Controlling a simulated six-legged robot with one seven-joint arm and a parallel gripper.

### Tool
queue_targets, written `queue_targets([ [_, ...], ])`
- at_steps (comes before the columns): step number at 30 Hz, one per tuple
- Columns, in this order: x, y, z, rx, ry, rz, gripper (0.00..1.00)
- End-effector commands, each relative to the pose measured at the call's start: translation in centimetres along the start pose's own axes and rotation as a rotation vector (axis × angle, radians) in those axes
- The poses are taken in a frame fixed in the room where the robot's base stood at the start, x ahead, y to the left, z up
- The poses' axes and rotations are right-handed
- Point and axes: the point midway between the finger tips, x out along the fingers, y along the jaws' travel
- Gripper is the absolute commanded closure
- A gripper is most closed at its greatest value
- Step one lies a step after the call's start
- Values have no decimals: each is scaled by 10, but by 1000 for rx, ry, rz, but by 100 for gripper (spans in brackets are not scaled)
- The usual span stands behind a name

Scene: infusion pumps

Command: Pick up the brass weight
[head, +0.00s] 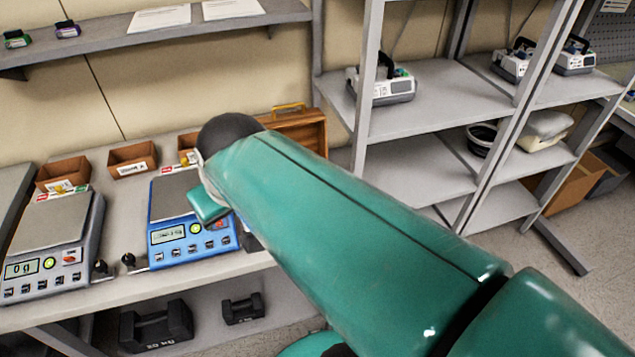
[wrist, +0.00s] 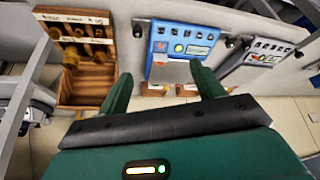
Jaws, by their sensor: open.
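Several brass weights (wrist: 71,56) stand in an open wooden case (wrist: 75,97) at the upper left of the wrist view. I cannot tell which one the task names. In the head view only part of the case (head: 313,130) shows behind my arm, and its weights are hidden. My gripper (wrist: 162,75) is open, its two green fingers apart with nothing visible between them. It is to the right of the case in the wrist view, with the blue scale (wrist: 172,70) beyond the fingertips. In the head view only one green fingertip shows, over the blue scale (head: 168,192).
A grey scale (head: 50,225) stands left of the blue one on the bench. Small cardboard boxes (head: 132,160) line the back. Dark block weights (head: 156,326) lie on the shelf below. Metal racks (head: 445,95) with pumps stand at the right. A wall shelf (head: 110,40) hangs above.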

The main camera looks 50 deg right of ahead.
Motion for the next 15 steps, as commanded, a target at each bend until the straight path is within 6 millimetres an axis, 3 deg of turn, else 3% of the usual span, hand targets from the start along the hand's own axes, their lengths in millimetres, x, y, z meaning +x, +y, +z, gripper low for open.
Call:
queue_targets([
  [8, 26, 63, -34, 97, -30, 63, 33],
  [15, 50, 136, -52, 192, -50, 100, 33],
])
